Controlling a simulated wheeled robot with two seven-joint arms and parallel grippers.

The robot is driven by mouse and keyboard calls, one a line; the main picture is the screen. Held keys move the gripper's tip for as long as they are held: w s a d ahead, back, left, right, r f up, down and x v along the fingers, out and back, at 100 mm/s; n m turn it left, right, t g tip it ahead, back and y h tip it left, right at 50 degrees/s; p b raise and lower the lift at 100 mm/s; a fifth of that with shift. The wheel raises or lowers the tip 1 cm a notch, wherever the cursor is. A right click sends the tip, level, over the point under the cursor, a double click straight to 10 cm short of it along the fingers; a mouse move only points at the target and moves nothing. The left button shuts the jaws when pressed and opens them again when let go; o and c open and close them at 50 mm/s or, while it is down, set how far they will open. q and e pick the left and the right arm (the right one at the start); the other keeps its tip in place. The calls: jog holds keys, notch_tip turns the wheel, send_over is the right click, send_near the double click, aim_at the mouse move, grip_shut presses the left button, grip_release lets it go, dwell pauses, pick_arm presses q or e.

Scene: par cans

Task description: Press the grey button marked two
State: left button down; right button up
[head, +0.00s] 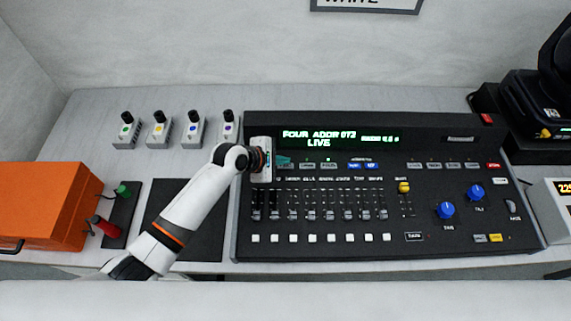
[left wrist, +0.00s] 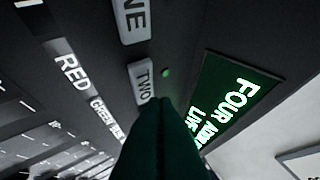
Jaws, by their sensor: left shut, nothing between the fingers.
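The grey button marked TWO (left wrist: 141,82) shows in the left wrist view, below another grey button ending in NE (left wrist: 132,18). A small green light (left wrist: 166,72) glows beside the TWO button. My left gripper (left wrist: 155,103) is shut and empty, its dark fingertips overlapping the lower end of the TWO button in this view. I cannot tell whether they touch it. In the head view my left gripper (head: 281,161) is over the upper left of the black console (head: 450,180) and hides the buttons there. My right gripper is not in view.
The console display (head: 318,137) reads FOUR ADDR 072 and LIVE. Faders and a row of white buttons (head: 312,239) lie below. Several small switch boxes (head: 160,130) stand behind my left arm. An orange case (head: 45,207) is at the left and a black fixture (head: 540,100) at the right.

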pick_arm(q)
jog(key=shift+f, duration=0.15)
jog(key=shift+f, duration=0.25)
jog(key=shift+f, duration=0.45)
dwell(0.6)
jog(key=shift+r, duration=0.1)
jog(key=shift+r+p, duration=0.75)
jog(key=shift+p, duration=0.4)
notch_tip(320, 180, up, 5)
jog(key=p, duration=0.5)
jog(key=shift+p, duration=0.4)
